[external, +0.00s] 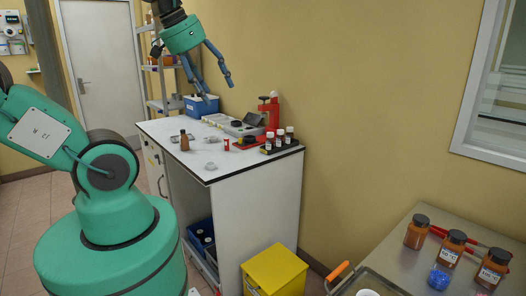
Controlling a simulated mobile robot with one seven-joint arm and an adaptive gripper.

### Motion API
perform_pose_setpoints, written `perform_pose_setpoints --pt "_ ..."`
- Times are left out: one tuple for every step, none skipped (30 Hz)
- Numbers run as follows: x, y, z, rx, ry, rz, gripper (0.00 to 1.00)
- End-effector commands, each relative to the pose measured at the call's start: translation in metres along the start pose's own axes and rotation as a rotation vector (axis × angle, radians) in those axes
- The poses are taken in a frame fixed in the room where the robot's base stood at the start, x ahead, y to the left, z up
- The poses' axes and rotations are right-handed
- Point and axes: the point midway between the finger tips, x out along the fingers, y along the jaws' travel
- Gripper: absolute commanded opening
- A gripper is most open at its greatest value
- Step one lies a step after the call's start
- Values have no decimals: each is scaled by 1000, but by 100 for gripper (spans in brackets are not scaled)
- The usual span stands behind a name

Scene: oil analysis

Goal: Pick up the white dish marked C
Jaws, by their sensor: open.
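Small pale dishes stand on the white bench (185,162). One dish (210,166) is near its front edge, and another pale round item (212,139) is farther back. Any letters are too small to read, so I cannot tell which is marked C. My gripper (217,90) is open and empty, with its blue fingers spread. It is high above the back of the bench, well apart from the dishes.
A brown bottle (184,141) stands left of the dishes. A small red item (227,145), several dark bottles (289,137), a red press (270,112), a grey instrument (244,128) and a blue box (201,106) occupy the bench's right and back. A yellow bin (275,272) stands below.

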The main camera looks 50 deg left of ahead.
Motion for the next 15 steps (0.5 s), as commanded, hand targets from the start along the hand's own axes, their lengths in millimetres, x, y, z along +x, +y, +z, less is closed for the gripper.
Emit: perform_pose_setpoints --pt "0 -1 -2 2 -1 -1 64" --pt "-1 -1 -4 4 -2 -2 64" --pt "-1 -2 -6 8 -4 -3 64" --pt "-2 -3 -9 12 -6 -5 64" --pt "-2 -4 -12 18 -8 -6 64" --pt "-2 -6 -16 26 -12 -8 64" --pt "-2 -7 -20 33 -15 -10 64" --pt "-3 -9 -25 42 -18 -12 64" --pt "-4 -12 -32 54 -23 -15 64" --pt "-4 -14 -37 64 -27 -18 64" --pt "-4 -16 -43 74 -32 -20 64" --pt "-4 -20 -52 90 -38 -23 64" --pt "-4 -23 -58 102 -43 -26 64" --pt "-4 -26 -65 114 -48 -28 64" --pt "-4 -30 -74 131 -55 -31 64"
